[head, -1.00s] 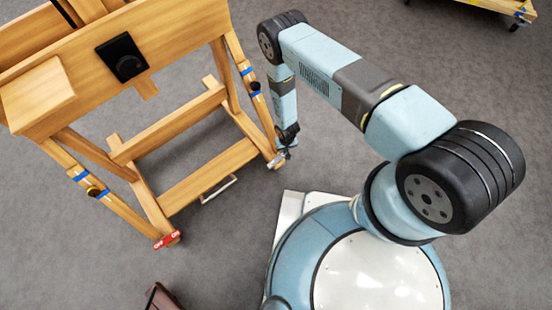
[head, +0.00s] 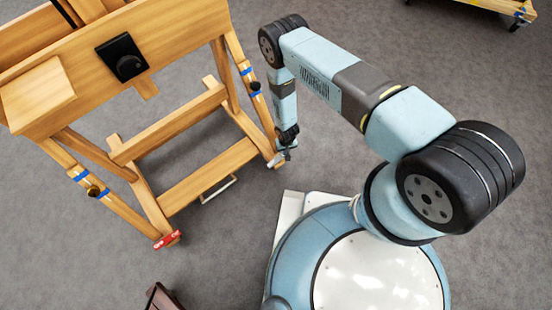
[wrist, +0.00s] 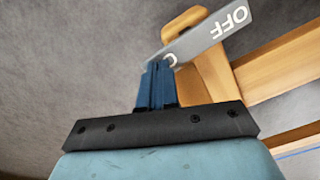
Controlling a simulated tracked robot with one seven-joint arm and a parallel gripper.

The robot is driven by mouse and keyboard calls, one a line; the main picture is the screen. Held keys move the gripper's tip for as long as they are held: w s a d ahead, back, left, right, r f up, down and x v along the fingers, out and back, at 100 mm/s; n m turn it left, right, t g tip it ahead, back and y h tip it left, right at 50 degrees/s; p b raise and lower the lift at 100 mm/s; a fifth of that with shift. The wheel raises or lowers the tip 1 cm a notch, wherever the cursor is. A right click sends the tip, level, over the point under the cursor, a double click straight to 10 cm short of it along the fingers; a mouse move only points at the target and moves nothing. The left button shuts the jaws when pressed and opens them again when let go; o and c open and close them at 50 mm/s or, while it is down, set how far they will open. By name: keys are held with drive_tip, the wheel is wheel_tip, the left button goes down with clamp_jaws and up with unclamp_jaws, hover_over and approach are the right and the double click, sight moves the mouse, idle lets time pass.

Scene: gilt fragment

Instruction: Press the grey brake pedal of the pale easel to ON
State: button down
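The pale easel (head: 180,115) is light wood and stands on the left in the head view. Its grey brake pedal (head: 274,163) is at the foot of the right leg. In the wrist view the grey pedal (wrist: 222,29) shows white letters reading OFF, and part of another word is hidden behind my fingers. My gripper (head: 286,156) points down beside this pedal. In the wrist view my blue gripper fingers (wrist: 157,68) are together, with nothing seen between them, and overlap the pedal's lettered end. I cannot tell whether they touch it.
A red pedal (head: 167,240) is at the foot of the easel's left leg. A thin white bar (head: 218,189) lies by the lower crossbar. A dark brown object (head: 162,297) is at the bottom edge, and a wooden wheeled piece (head: 493,7) at the top right. Grey floor is open between.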

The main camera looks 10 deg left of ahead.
drive_tip(key=shift+f, duration=0.4)
idle(0.3)
drive_tip(key=shift+r, duration=3.5)
